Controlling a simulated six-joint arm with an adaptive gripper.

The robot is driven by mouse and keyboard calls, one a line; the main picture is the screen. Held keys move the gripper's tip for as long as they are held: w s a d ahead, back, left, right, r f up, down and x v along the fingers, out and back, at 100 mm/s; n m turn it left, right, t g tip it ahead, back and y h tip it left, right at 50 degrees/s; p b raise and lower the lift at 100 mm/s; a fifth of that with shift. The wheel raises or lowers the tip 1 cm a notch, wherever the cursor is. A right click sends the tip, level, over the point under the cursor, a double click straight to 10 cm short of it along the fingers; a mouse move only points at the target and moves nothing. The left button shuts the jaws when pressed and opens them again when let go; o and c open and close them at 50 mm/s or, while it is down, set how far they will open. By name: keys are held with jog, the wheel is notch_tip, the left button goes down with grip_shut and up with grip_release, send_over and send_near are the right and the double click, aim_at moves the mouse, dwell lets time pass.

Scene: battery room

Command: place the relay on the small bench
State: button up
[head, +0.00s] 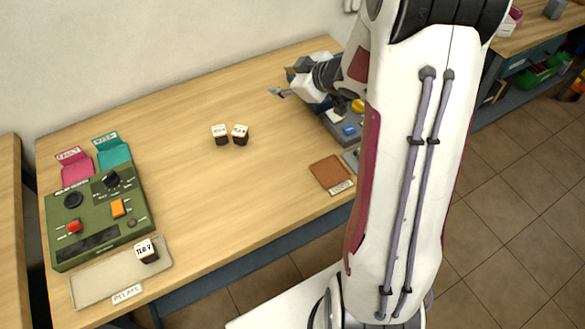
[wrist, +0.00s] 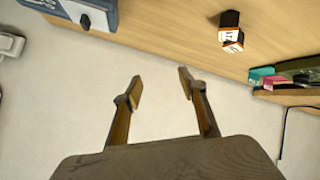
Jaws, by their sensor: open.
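Two small black relays with white-and-orange labelled tops stand close together mid-bench, a left one (head: 221,135) and a right one (head: 240,135). They also show in the wrist view (wrist: 231,27). A third relay (head: 147,251) stands on the relay tray (head: 92,286) at the front left. My gripper (head: 277,92) is right of and behind the pair, apart from them. In the wrist view its fingers (wrist: 160,82) are spread, with nothing between them. Another bench (head: 522,38) shows at the upper right, and a wooden top (head: 9,225) at the left edge; I cannot tell which is the small bench.
A green control panel (head: 92,222) with knobs and buttons stands at the bench's left, pink (head: 75,170) and teal (head: 113,154) holders behind it. A brown pad (head: 330,173) lies at the front right, near a grey-blue device (head: 346,127). My arm hides the bench's right end. The middle is mostly clear.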

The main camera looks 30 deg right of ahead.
jog(key=s+a+r+m+g+h, duration=0.2)
jog(key=s+r+m+h, duration=0.3)
jog(key=s+r, duration=0.7)
jog(key=s+a+m+g+y, duration=0.1)
jog(key=s+a, duration=0.6)
jog(key=s, duration=0.3)
jog(key=s+a+m+g+y, duration=0.1)
jog(key=s+a+g+y, duration=0.1)
jog(key=s+a, duration=0.5)
jog(key=s, duration=0.3)
jog(key=shift+s, duration=0.2)
